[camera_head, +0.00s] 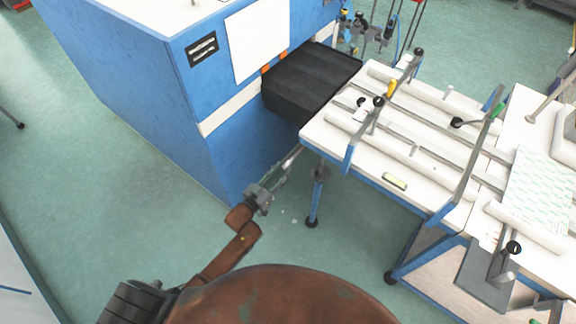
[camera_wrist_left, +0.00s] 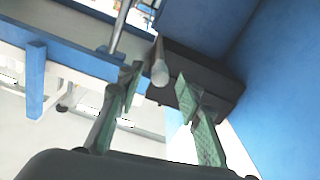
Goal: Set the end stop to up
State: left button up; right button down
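My left gripper (camera_head: 288,165) is beside the left end of the white table, low against the blue machine. In the left wrist view its two green-padded fingers (camera_wrist_left: 157,80) are spread apart, with nothing gripped between them. A grey round rod (camera_wrist_left: 160,66) shows beyond and between the fingers, apart from them as far as I can tell. It may be the end stop, but I cannot tell for sure. In the head view the arm and table edge hide or blur this rod. My right gripper is not in view.
The blue machine (camera_head: 150,95) stands left, with a black box-shaped part (camera_head: 310,82) projecting towards the white table (camera_head: 330,143). The table carries long rollers and upright bars with knobs. A blue table leg (camera_head: 312,200) is right of my gripper.

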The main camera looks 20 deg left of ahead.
pick_arm(q)
jog(key=shift+x, duration=1.65)
grip_shut()
